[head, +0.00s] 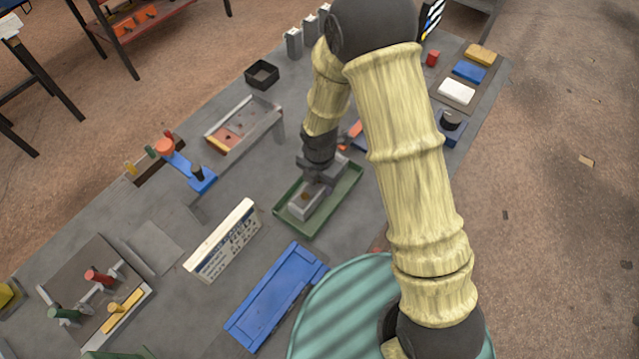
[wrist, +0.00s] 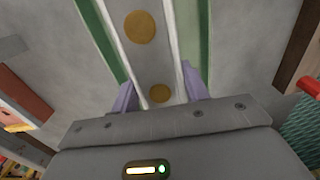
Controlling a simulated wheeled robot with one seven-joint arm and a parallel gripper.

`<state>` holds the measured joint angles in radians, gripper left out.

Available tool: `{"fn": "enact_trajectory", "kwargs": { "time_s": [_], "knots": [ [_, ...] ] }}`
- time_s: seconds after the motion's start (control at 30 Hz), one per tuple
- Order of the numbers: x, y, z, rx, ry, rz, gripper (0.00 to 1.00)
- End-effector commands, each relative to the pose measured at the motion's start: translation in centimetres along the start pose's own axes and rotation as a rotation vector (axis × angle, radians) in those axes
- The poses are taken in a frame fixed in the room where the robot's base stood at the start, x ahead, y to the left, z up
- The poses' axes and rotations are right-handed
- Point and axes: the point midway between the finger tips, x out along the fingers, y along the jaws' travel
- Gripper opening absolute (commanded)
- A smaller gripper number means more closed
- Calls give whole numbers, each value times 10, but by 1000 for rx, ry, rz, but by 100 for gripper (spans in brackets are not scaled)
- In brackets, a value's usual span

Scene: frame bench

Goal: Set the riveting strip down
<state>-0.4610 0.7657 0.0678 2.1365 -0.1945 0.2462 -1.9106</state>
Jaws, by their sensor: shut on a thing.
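The riveting strip (head: 303,206) is a short light-grey channel with pale edges. In the wrist view the strip (wrist: 148,60) shows two brown-gold round spots along its grey middle. My gripper (head: 316,186) points down over a green tray (head: 341,209), and it is shut on the strip. In the wrist view the purple fingers of my gripper (wrist: 160,92) press on both sides of the strip. The strip lies within the tray's outline; I cannot tell whether it touches the tray floor. The tray's green walls (wrist: 98,38) run along both sides of the strip.
A blue tray (head: 275,298) and an upright white panel (head: 222,242) stand in front of the green tray. A grey open-ended holder (head: 262,112) and a black box (head: 262,74) are behind left. Blue and white blocks (head: 457,92) lie far right. Grey bench shows between them.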

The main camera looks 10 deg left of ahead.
Motion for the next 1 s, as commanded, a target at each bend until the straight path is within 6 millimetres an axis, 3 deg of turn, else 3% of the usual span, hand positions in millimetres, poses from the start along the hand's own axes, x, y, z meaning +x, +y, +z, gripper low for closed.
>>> {"fn": "enact_trajectory", "kwargs": {
  "time_s": [0.17,0.57,0.6,0.67,0.7,1.0],
  "knots": [
    [17,0,0,-1,0,-1,8],
    [22,0,0,-1,-1,2,8],
    [22,0,0,-1,-1,1,51],
    [21,0,0,-1,-1,1,63],
    [21,0,0,-1,-1,1,67],
    [20,0,0,-1,-1,1,67]
  ]
}}
